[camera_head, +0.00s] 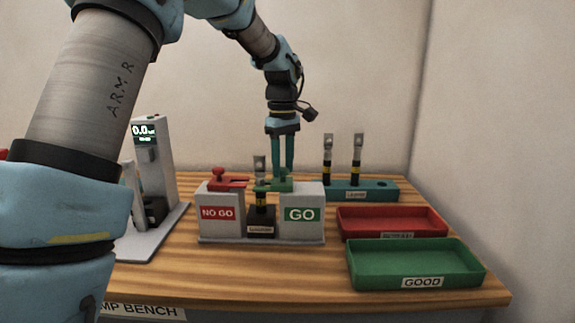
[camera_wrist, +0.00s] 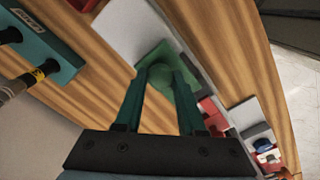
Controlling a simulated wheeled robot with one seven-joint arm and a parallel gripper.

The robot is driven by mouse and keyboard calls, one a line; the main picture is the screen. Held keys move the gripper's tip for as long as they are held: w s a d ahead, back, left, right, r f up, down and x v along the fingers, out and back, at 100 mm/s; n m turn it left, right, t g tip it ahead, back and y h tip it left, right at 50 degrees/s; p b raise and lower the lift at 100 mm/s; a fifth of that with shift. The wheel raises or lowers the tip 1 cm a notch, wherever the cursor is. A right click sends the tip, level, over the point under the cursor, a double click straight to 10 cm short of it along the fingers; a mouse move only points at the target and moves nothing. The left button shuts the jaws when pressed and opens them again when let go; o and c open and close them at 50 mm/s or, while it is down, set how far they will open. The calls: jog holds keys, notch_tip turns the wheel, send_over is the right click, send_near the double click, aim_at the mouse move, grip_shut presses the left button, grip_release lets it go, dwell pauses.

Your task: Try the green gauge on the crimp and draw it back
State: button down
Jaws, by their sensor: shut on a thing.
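The green gauge (camera_head: 274,185) lies flat over the top of the GO block (camera_head: 309,208). Its forked left end reaches to the upright crimp piece (camera_head: 260,163), which stands in a dark holder (camera_head: 261,222) between the blocks. I cannot tell whether the fork is around the crimp or only beside it. My gripper (camera_head: 283,174) points down and is shut on the gauge's knob. The wrist view shows the green gauge (camera_wrist: 157,55) between my fingertips (camera_wrist: 161,76); the crimp is not clear there. The red gauge (camera_head: 228,183) rests on the NO GO block (camera_head: 220,210).
A teal rack (camera_head: 372,190) with two upright pieces stands behind right. A red tray (camera_head: 391,221) and a green tray (camera_head: 414,263) marked GOOD lie at right. A grey device with a display (camera_head: 150,150) stands at left. Bare wood (camera_head: 270,272) lies in front.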

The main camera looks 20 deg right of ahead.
aim_at(283, 169)
jog(key=c, duration=0.5)
grip_release()
jog(key=shift+r, duration=0.1)
notch_tip(283, 169, up, 11)
jog(key=b, duration=0.2)
jog(key=shift+f, duration=0.2)
dwell(0.5)
